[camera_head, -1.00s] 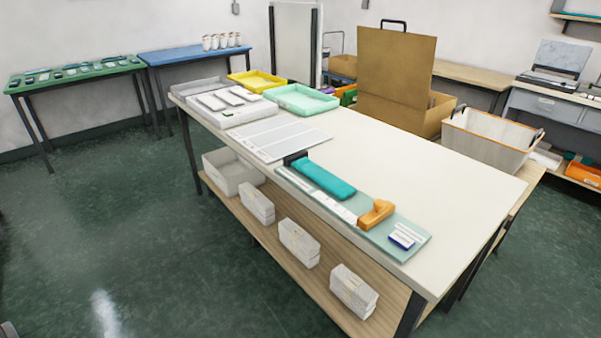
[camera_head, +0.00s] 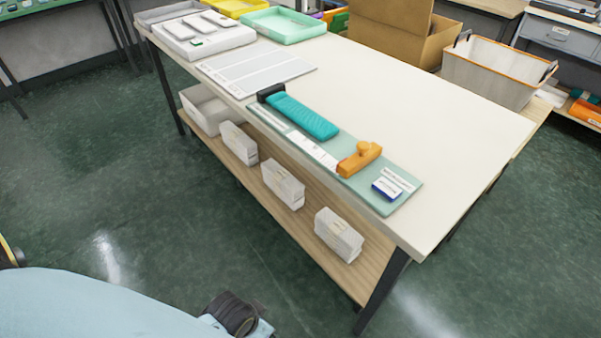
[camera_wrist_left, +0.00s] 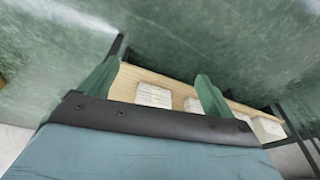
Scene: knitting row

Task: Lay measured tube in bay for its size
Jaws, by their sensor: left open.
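A teal knitted tube (camera_head: 303,117) lies flat on a pale green measuring board (camera_head: 352,182) near the table's front edge. A black stop (camera_head: 270,92) is at its left end and an orange slider (camera_head: 360,158) is at its right, by the tube's end. A pale sheet with lined bays (camera_head: 256,70) lies on the table to the left of the board; its bays look empty. My left gripper (camera_wrist_left: 159,68) is open and empty in the left wrist view, with its two green fingers apart, facing the lower shelf and floor. My right gripper is not in view.
A blue and white block (camera_head: 387,188) sits on the board's right end. A white tray (camera_head: 205,40), a yellow tray (camera_head: 230,7) and a mint tray (camera_head: 284,26) stand at the table's far left. The lower shelf (camera_head: 265,195) holds white bundles. The table's right part is clear.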

